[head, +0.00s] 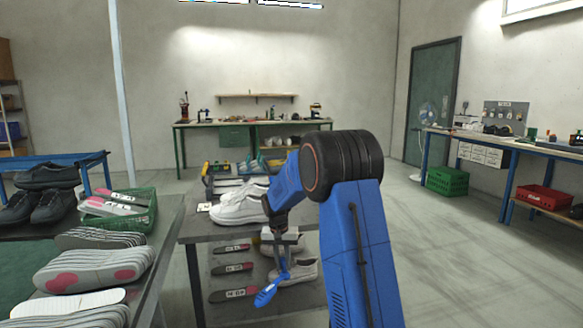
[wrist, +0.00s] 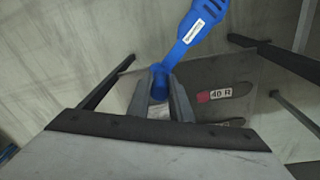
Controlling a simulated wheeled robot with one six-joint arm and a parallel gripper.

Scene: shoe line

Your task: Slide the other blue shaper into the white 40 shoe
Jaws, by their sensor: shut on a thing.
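My gripper (head: 281,262) is shut on a blue shaper (head: 271,290), which hangs tilted below it in front of the work table. In the wrist view the shaper (wrist: 197,32) runs up and right from between the two fingers (wrist: 160,97), with a small white label on it. White shoes (head: 240,208) sit on the table top (head: 196,230), left of my arm and higher in the picture than the shaper. Their sizes cannot be read, and my arm hides part of them. The held shaper is apart from them.
Dark insoles (head: 232,268) lie on the lower shelf, with pale shoes (head: 300,271) beside them. In the wrist view one insole (wrist: 238,92) reads 40 R. A green crate (head: 125,215) and stacked grey insoles (head: 92,268) are at left. Open floor (head: 460,250) lies right.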

